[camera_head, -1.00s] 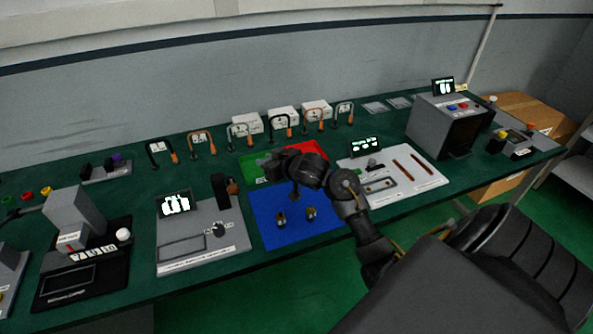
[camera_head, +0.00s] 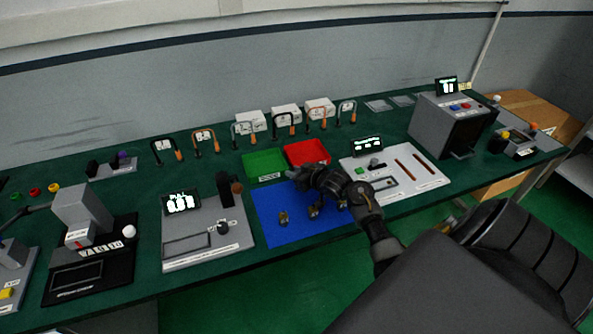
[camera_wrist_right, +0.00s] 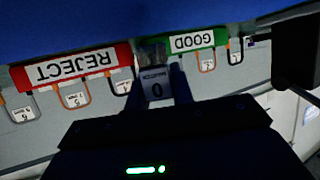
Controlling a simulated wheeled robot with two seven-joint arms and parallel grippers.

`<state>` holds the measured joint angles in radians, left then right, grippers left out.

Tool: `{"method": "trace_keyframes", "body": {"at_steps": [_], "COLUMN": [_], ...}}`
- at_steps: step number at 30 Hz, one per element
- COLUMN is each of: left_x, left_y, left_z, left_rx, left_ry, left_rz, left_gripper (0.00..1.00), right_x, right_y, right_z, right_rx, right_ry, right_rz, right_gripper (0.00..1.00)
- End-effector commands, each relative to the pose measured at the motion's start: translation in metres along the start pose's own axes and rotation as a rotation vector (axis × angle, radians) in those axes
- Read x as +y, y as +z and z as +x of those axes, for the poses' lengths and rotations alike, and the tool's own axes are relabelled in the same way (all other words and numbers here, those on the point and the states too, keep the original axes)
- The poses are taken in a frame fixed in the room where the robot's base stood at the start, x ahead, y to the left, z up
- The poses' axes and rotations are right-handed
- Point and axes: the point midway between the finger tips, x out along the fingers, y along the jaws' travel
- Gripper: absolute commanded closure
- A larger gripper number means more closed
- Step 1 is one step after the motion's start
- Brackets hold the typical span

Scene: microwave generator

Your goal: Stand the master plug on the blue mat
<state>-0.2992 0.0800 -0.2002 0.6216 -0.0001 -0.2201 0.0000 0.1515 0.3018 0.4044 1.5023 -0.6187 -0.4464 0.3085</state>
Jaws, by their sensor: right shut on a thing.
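The blue mat (camera_head: 290,236) lies on the green bench in front of the two bins; it also fills the top of the right wrist view (camera_wrist_right: 150,15). One small brass-coloured plug (camera_head: 284,217) stands on its left part. My right gripper (camera_head: 316,207) is low over the mat's right part, beside that plug. Whether the held plug touches the mat is hard to tell. My left gripper is not in view.
A green GOOD bin (camera_head: 264,165) and a red REJECT bin (camera_head: 306,153) stand behind the mat. A grey scale-like panel (camera_head: 205,238) is to the left, a white panel (camera_head: 410,178) to the right. Several padlock-like gauges stand along the back.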

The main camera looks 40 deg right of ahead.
Motion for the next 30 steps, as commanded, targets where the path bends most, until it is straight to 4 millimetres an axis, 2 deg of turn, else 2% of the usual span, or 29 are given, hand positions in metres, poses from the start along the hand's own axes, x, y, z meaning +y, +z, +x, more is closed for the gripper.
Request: {"method": "trace_keyframes", "body": {"at_steps": [9,23,24,29,30], "left_x": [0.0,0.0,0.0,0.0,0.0], "left_y": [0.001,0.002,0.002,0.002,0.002], "left_z": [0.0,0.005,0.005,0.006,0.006], "left_rx": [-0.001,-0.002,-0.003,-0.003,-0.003], "left_ry": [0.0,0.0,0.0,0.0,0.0], "left_rz": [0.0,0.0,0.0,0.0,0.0], "left_gripper": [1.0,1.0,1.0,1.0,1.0], "right_x": [0.0,-0.002,-0.002,-0.003,-0.003], "right_y": [0.002,0.016,0.017,0.02,0.021], "right_z": [0.001,0.006,0.006,0.006,0.006], "right_rx": [0.003,-0.003,-0.006,-0.01,-0.011], "right_ry": [0.001,-0.002,-0.003,-0.005,-0.006], "right_rz": [-0.001,0.0,0.001,0.002,0.003], "right_gripper": [1.0,1.0,0.75,0.55,0.55]}}
